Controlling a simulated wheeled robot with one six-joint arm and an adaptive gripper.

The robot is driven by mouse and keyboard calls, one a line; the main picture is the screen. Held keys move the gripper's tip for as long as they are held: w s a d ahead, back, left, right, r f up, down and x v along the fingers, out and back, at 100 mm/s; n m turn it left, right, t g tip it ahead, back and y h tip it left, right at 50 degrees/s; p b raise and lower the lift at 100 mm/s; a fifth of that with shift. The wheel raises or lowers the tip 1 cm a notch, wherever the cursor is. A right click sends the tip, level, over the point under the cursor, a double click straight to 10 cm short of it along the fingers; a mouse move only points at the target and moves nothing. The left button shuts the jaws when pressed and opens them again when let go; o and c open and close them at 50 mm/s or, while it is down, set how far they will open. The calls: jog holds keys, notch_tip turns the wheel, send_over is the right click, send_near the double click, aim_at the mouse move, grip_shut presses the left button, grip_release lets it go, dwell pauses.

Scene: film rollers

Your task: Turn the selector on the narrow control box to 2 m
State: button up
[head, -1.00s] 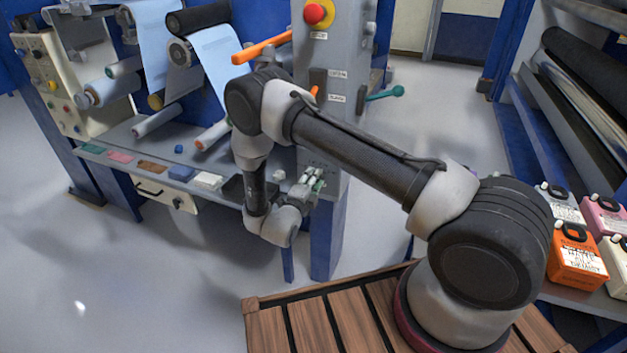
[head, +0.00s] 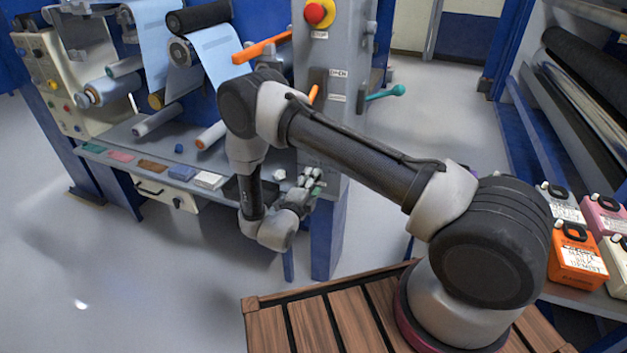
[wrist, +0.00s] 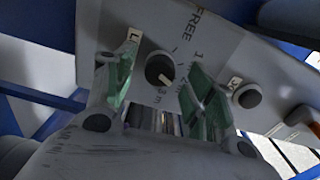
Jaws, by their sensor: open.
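The selector (wrist: 159,67) is a dark round knob with a pale pointer mark, ringed by printing including FREE and 2 m. The mark seems to point down toward the lower labels; its exact setting is unclear. My gripper (wrist: 160,78) is open with green finger pads, one on each side of the knob in this view. Contact cannot be told. It also shows in the head view (head: 312,182).
A second black knob (wrist: 248,96) sits right of the selector in the wrist view. The machine shelf (head: 120,150) is left of my gripper. Open floor lies behind.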

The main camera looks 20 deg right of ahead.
jog(key=v, duration=1)
jog(key=shift+s, duration=0.1)
